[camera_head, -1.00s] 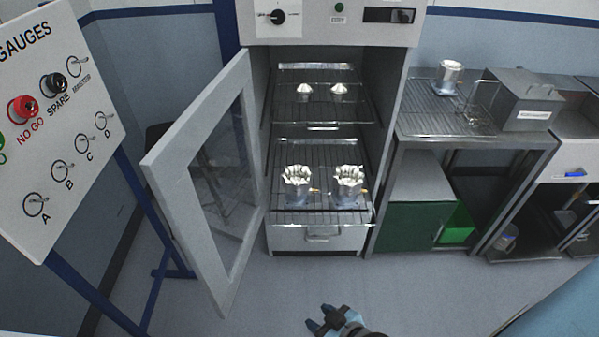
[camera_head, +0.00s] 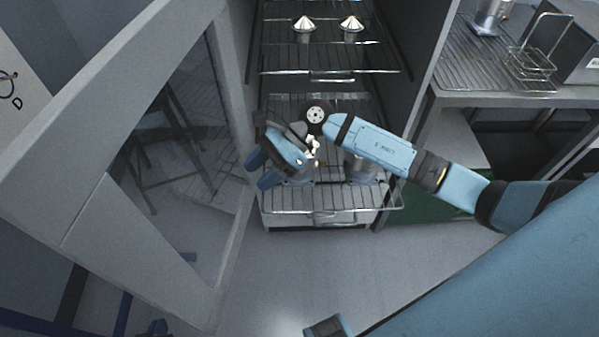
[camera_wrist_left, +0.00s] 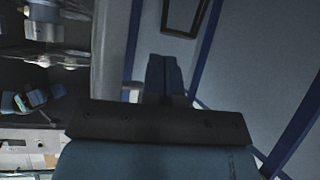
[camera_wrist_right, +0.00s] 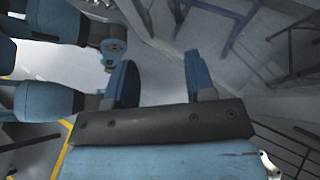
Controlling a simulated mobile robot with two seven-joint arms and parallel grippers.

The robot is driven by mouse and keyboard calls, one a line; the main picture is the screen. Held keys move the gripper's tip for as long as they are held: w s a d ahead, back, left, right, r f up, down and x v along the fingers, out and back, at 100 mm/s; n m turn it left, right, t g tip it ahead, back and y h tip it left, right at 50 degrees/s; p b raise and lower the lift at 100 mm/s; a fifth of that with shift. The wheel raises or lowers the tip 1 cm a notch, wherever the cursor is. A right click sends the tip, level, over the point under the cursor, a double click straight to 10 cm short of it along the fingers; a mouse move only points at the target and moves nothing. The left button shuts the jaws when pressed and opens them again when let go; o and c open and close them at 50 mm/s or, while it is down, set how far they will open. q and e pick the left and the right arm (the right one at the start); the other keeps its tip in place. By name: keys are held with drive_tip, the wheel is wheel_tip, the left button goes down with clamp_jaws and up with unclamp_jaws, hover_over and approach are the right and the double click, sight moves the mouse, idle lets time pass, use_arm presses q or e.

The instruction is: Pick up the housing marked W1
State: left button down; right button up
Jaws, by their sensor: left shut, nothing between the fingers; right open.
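Two metal housings stand on the lower rack of the open cabinet in the head view. The left housing (camera_head: 312,152) is largely hidden behind my right gripper, and the right housing (camera_head: 362,168) is partly covered by my right arm. A third metal housing (camera_head: 491,14) stands on the side bench rack. I cannot read a W1 mark on any of them. My right gripper (camera_head: 260,170) is open and empty, in front of the left housing, fingers toward the door; its fingers also show in the right wrist view (camera_wrist_right: 160,78).
The cabinet door (camera_head: 115,190) stands open on the left, close to my right gripper. Two cone-topped metal parts (camera_head: 304,27) sit on the upper rack. A wire basket (camera_head: 531,66) and grey box stand on the bench. The floor in front is clear.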

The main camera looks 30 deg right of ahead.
drive_tip(key=w+d+f+n+h+b, duration=0.3)
drive_tip(key=w+d+n+h, duration=0.15)
drive_tip(key=d+h, duration=0.35)
drive_tip(key=n+t+h+b, duration=0.1)
drive_tip(key=h, duration=0.3)
approach(314, 150)
drive_tip(key=f, duration=0.6)
drive_tip(key=shift+s+f+b, duration=0.3)
drive_tip(key=shift+s, duration=0.1)
drive_tip(key=shift+w+f, duration=0.15)
drive_tip(key=shift+f, duration=1.35)
drive_tip(key=shift+w+f, duration=0.1)
drive_tip(key=shift+f, duration=1.4)
drive_tip(key=shift+c, duration=0.5)
clamp_jaws()
drive_tip(key=shift+r, duration=0.1)
